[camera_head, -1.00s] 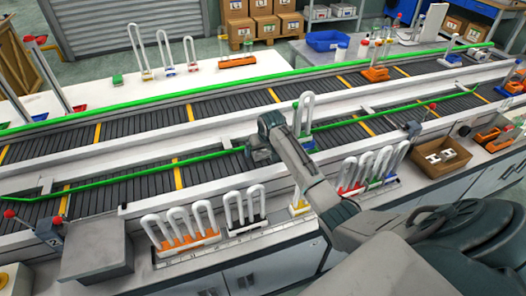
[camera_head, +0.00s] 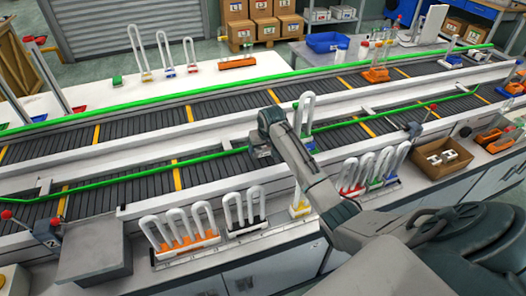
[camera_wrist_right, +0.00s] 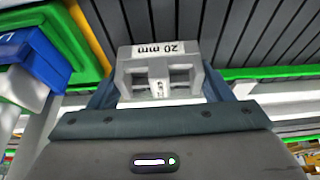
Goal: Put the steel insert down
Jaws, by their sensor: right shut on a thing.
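The steel insert is a grey block with openings and a "20 mm" label (camera_wrist_right: 160,72), seen in the right wrist view. My right gripper (camera_wrist_right: 160,88) is shut on it, with a finger on each side. Dark conveyor slats show beyond the insert. In the head view my right gripper (camera_head: 260,151) is over the front conveyor (camera_head: 215,171), near its green rail. The insert is small and hard to make out there, and I cannot tell whether it touches the belt. My left gripper is not in view.
A blue-based holder with a white loop (camera_head: 306,115) stands close right of the gripper. Racks of white loops with orange (camera_head: 185,240) and black (camera_head: 245,225) bases line the front ledge. A cardboard box (camera_head: 440,160) with pale blocks is at right. The belt left of the gripper is mostly clear.

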